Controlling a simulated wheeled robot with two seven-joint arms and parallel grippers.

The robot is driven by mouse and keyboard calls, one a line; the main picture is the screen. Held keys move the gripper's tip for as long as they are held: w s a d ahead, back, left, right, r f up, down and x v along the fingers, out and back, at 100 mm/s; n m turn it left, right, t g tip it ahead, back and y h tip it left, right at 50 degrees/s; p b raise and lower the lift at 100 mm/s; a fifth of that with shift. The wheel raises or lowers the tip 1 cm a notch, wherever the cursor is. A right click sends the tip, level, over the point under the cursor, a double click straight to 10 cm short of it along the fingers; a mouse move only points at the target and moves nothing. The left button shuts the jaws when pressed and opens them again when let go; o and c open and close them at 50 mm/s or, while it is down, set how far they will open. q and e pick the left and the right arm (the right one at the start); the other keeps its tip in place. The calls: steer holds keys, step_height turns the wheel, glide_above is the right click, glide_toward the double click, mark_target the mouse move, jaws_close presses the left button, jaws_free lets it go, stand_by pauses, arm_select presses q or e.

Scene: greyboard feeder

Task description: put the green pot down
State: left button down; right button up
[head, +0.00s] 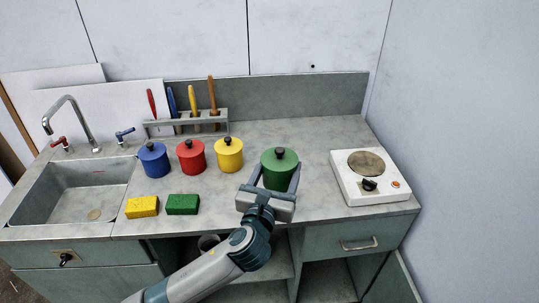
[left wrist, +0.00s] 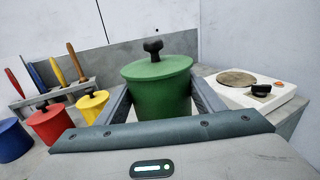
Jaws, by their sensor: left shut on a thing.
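The green pot (head: 279,168) has a green lid with a black knob and stands upright toward the front of the grey counter, right of the yellow pot. My left gripper (head: 279,176) reaches in from the front and is shut on the green pot, one finger on each side of it. In the left wrist view the green pot (left wrist: 160,85) sits between the two grey fingers. Its lower part is hidden behind the gripper body, so I cannot tell whether its base touches the counter. My right gripper is not in view.
Blue (head: 154,160), red (head: 191,157) and yellow (head: 229,154) pots stand to the left. Yellow (head: 142,207) and green (head: 183,204) sponges lie in front. A white hot plate (head: 370,176) is right; a sink (head: 75,192) is left. The counter (head: 300,137) behind the green pot is clear.

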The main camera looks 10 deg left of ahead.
arm_select(q)
steer(key=shift+r, duration=0.15)
steer(key=shift+s+r, duration=0.1)
steer(key=shift+s, duration=0.1)
steer(key=shift+w+a+f, duration=0.15)
steer(key=shift+a+f, duration=0.15)
steer(key=shift+a, duration=0.1)
steer(key=a+f, duration=0.2)
steer(key=a, duration=0.1)
steer(key=w+a+f, duration=0.1)
steer(key=a+f, duration=0.1)
steer(key=a, duration=0.2)
steer(key=a+f+p, duration=0.1)
steer(key=a+f, duration=0.1)
steer(key=a, duration=0.1)
steer(key=shift+w+a+f, duration=0.2)
steer(key=shift+w+a, duration=0.2)
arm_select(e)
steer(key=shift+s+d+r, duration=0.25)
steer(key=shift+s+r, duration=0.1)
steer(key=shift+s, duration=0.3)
arm_select(q)
steer(key=shift+f, duration=2.05)
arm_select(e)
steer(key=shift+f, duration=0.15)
arm_select(q)
steer(key=shift+f+b, duration=0.15)
steer(key=shift+b, duration=0.15)
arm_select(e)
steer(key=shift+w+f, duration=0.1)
